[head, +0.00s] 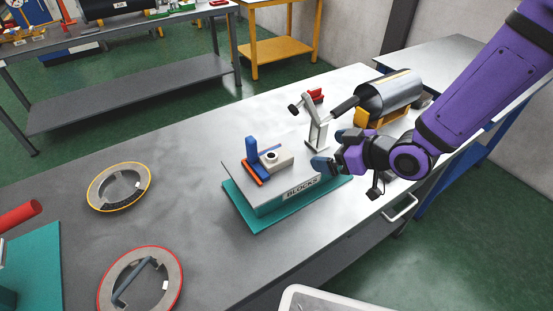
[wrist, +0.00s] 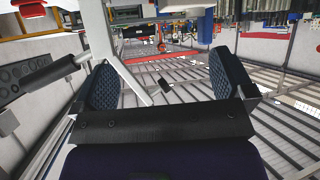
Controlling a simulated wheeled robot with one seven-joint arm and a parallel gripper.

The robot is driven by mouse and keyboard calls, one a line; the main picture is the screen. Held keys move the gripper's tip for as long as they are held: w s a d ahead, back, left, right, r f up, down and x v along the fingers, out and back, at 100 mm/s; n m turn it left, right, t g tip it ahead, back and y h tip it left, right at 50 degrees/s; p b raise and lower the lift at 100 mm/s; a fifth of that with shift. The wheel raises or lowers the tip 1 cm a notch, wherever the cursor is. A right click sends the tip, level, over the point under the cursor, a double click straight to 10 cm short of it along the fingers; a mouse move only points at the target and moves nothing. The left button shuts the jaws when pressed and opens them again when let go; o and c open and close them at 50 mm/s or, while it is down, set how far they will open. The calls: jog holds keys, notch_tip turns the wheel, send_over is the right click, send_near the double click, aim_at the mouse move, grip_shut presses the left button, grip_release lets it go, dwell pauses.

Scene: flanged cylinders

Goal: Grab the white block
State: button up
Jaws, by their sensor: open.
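The white block (head: 279,161), off-white with a dark round spot on it, sits on the grey platform labelled BLOCKS (head: 302,188) in the head view. A blue upright block (head: 252,150) and an orange piece (head: 254,172) are close at its left. My gripper (head: 329,151) is to the right of the white block, apart from it, near the platform's right side. In the wrist view the gripper (wrist: 167,84) is open, its two dark textured pads wide apart with nothing held between them. I cannot make out the white block in the wrist view.
A grey clamp-like stand (head: 316,128) and a dark cylinder on a yellow cradle (head: 388,94) stand behind my gripper. A yellow-rimmed ring (head: 97,195) and a red-rimmed ring (head: 174,278) lie on the left of the table. Bare tabletop lies between them and the platform.

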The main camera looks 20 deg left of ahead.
aim_at(281, 159)
jog(key=shift+g+y, duration=0.4)
jog(key=shift+y, duration=0.5)
jog(key=s+x, duration=0.1)
jog(key=x, duration=0.3)
jog(key=s+x, duration=0.1)
jog(key=x, duration=0.3)
jog(key=s+x, duration=0.1)
jog(key=x, duration=0.4)
jog(key=shift+a+f, duration=0.3)
jog(key=shift+a, duration=0.05)
jog(key=shift+c, duration=0.5)
